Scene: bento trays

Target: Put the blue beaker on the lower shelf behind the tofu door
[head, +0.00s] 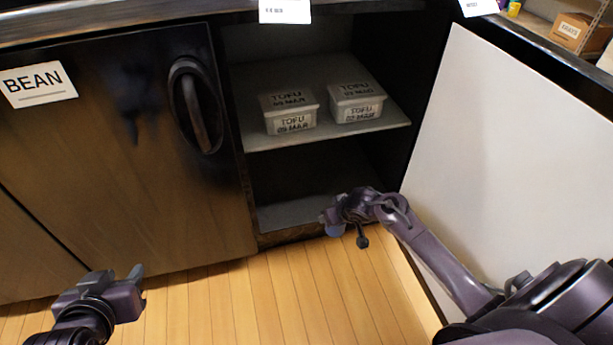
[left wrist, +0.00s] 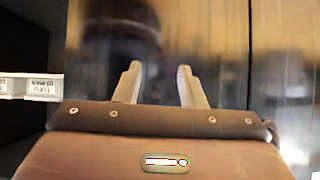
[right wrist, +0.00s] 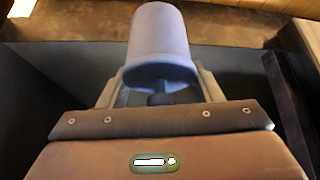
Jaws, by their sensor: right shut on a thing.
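The blue beaker (right wrist: 160,40) is held between the fingers of my right gripper (right wrist: 158,88) in the right wrist view. In the head view only a small blue part of the beaker (head: 335,231) shows under my right gripper (head: 338,216), at the front opening of the cabinet. The lower shelf (head: 290,213) is the bare cabinet floor just behind it. The tofu door (head: 510,130) stands wide open at the right, its white inner face showing. My left gripper (head: 130,284) is empty and open in front of the bean door; its fingers stand apart in the left wrist view (left wrist: 158,85).
The upper shelf (head: 265,142) carries two tofu boxes (head: 290,112) (head: 356,102). The closed bean door (head: 110,150) with a dark handle (head: 196,105) is at the left. The lower compartment looks empty and dark. My right arm passes close to the open door.

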